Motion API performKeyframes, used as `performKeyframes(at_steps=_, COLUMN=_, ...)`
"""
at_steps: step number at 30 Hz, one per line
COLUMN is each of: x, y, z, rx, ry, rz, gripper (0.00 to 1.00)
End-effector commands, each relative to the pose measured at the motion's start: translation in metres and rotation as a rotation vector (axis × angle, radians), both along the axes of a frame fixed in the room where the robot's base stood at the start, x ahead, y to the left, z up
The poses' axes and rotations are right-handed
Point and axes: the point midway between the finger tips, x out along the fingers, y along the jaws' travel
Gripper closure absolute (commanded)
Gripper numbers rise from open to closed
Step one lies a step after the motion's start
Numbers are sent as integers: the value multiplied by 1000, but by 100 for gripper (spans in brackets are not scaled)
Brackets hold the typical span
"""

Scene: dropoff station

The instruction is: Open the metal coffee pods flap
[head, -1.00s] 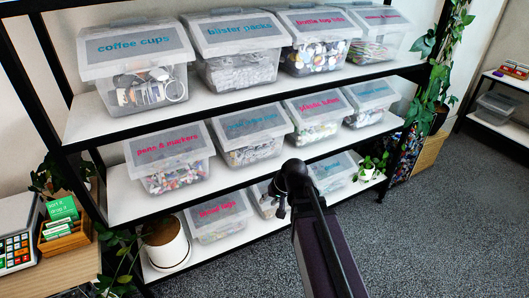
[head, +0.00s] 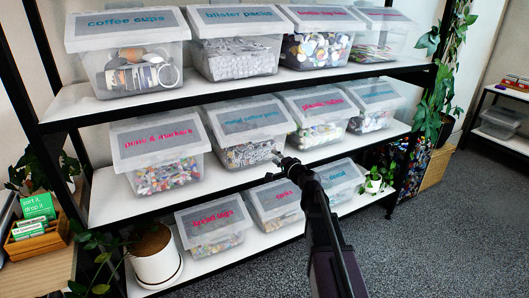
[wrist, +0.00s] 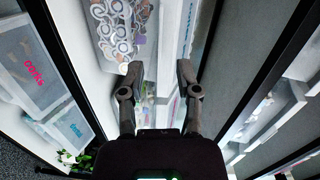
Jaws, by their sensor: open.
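The metal coffee pods bin is clear plastic and stands second from left on the middle shelf, full of small silvery pieces (head: 250,154). Its grey flap (head: 252,117) with blue lettering is down. My gripper (head: 279,159) is in front of this bin's lower right, below the flap. In the wrist view my gripper (wrist: 159,76) has its two fingers wide apart with nothing held between them. There, a clear bin with round pods (wrist: 122,35) shows just beyond the fingers. I cannot tell whether a finger touches it.
The pens & markers bin (head: 160,155) is to the left and the plastic bottles bin (head: 318,115) to the right. Shelves (head: 130,203) lie above and below. Bins such as corks (head: 277,203) sit underneath. A plant in a white pot (head: 155,262) stands lower left.

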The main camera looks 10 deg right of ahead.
Motion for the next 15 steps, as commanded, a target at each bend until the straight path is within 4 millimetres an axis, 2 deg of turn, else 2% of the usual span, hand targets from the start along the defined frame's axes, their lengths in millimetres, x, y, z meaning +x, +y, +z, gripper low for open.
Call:
performKeyframes(at_steps=1, x=6, y=-7, z=-7, rx=30, ry=-6, rz=-25, gripper=57)
performKeyframes(at_steps=6, x=13, y=-20, z=-8, rx=91, ry=-18, rz=-73, gripper=57)
performKeyframes(at_steps=15, x=14, y=-22, z=-6, rx=101, ry=-19, rz=-82, gripper=57)
